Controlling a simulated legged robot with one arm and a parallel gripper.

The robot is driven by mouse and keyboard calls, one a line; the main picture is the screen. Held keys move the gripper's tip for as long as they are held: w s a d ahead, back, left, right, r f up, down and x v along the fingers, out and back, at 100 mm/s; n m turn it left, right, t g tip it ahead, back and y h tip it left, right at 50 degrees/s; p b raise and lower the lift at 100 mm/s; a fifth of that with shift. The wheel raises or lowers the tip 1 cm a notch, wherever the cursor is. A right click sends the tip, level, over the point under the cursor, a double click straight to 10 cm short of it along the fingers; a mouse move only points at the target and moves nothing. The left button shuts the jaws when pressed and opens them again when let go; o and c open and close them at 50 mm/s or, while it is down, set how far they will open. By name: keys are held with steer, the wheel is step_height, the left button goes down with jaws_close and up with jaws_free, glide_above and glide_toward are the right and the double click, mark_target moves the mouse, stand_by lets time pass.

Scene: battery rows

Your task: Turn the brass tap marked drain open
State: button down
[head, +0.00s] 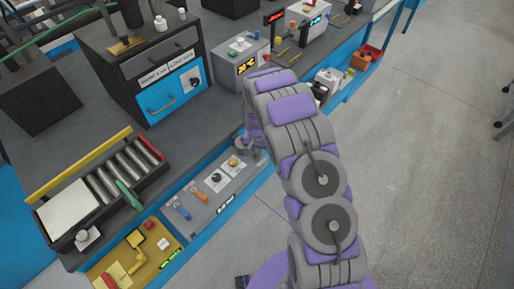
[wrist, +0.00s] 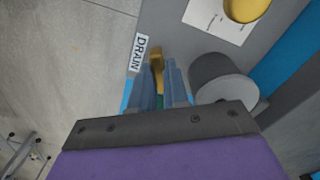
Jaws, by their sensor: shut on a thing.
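In the wrist view, my gripper (wrist: 160,80) has its two fingers closed around a narrow brass tap handle (wrist: 156,60). Part of the handle shows between and just beyond the fingertips; the rest of the tap is hidden by the fingers. A white label reading DRAIN (wrist: 138,52) is beside it on the grey panel. Which way the handle points relative to its pipe cannot be told. In the head view, my arm covers the tap and my fingers cannot be made out.
A grey cylinder (wrist: 222,80) stands close to the right of my fingers. A yellow knob (wrist: 247,8) on a white plate is farther up right. In the head view, the grey panel (head: 196,212) holds a dial and small levers. Open floor (head: 420,150) lies to the right.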

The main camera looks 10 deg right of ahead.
steer(key=n+p, duration=0.3)
steer(key=n, duration=0.3)
steer(key=shift+s+a, duration=0.1)
steer(key=shift+s, duration=0.05)
steer(key=n+p, duration=0.1)
steer(key=n, duration=0.4)
steer(key=shift+n+p, duration=0.35)
steer(key=shift+n, duration=0.05)
steer(key=c, duration=1.1)
jaws_free()
